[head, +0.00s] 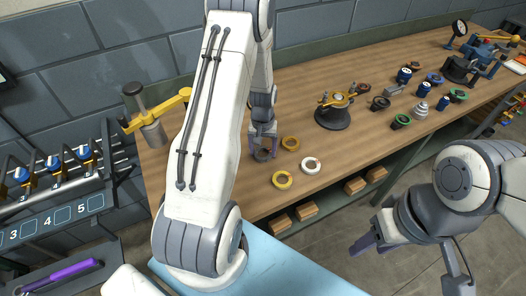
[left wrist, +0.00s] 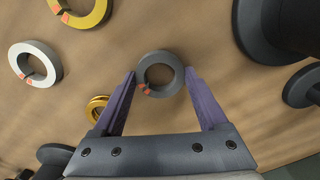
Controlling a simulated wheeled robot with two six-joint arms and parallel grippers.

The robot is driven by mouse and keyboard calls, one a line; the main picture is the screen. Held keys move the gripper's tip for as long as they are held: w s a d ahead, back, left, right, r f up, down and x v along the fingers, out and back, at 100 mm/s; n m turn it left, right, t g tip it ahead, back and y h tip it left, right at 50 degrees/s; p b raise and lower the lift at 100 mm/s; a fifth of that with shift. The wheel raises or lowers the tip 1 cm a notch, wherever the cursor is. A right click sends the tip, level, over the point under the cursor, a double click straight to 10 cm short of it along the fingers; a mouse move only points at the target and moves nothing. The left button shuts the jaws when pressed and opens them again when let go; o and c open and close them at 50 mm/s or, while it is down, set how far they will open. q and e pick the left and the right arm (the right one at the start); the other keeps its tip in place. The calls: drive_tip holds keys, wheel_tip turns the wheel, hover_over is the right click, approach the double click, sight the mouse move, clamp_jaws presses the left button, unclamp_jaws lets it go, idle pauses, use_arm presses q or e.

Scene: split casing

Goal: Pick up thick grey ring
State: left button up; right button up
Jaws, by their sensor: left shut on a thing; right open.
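The thick grey ring (left wrist: 160,54) sits between the two fingertips of my left gripper (left wrist: 160,74) in the left wrist view, with a small orange-red mark on its rim. The fingers touch it on opposite sides. In the head view my left gripper (head: 264,140) points down at the grey ring (head: 262,156) near the front of the wooden table. I cannot tell whether the ring is clear of the table top. My right gripper (head: 363,244) is open and empty, low at the right, away from the table.
A brass ring (head: 290,143), a yellow ring (head: 282,180) and a white ring (head: 311,165) lie close by on the table (head: 235,205). A dark round fixture (head: 333,117) stands to the right. A grey post with a yellow arm (head: 150,128) stands at the left.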

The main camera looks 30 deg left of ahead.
use_arm(q)
drive_tip(key=shift+r, duration=0.55)
wheel_tip(320, 180, up, 3)
drive_tip(key=shift+w+f+b, duration=0.1)
drive_tip(key=shift+f+b, duration=0.1)
drive_tip(key=shift+b, duration=0.4)
drive_tip(key=s+d+r+p, duration=0.1)
drive_tip(key=s+d+r, duration=0.4)
drive_tip(key=d+r, duration=0.5)
drive_tip(key=shift+s+d+r, duration=0.15)
drive_tip(key=shift+s+d, duration=0.05)
drive_tip(key=shift+s, duration=0.1)
